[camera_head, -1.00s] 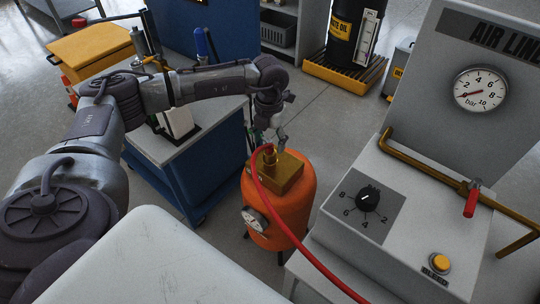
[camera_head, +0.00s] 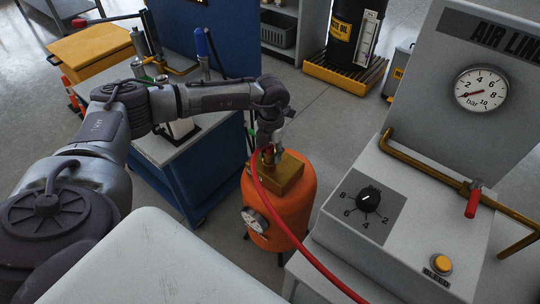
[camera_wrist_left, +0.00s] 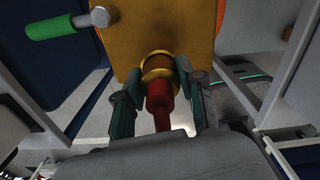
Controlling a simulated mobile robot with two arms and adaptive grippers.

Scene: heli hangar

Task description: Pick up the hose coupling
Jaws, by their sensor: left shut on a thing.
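The brass hose coupling (camera_wrist_left: 158,68) is at the end of the red hose (camera_wrist_left: 160,106), up against the brass block (camera_wrist_left: 155,25) in the left wrist view. In the head view the coupling (camera_head: 267,157) sits at the brass block (camera_head: 282,178) on top of the orange tank (camera_head: 290,212), partly hidden by my wrist. My left gripper (camera_wrist_left: 158,76) has one finger on each side of the coupling and is shut on it. The coupling still touches the block; whether it is joined to it I cannot tell. My right gripper is not in view.
A grey air line panel with a gauge (camera_head: 480,88), dial (camera_head: 368,199) and red-handled pipe (camera_head: 473,202) stands to the right. A blue cabinet (camera_head: 200,170) is to the left. A green handle (camera_wrist_left: 50,25) shows beside the block. The red hose runs toward the lower right.

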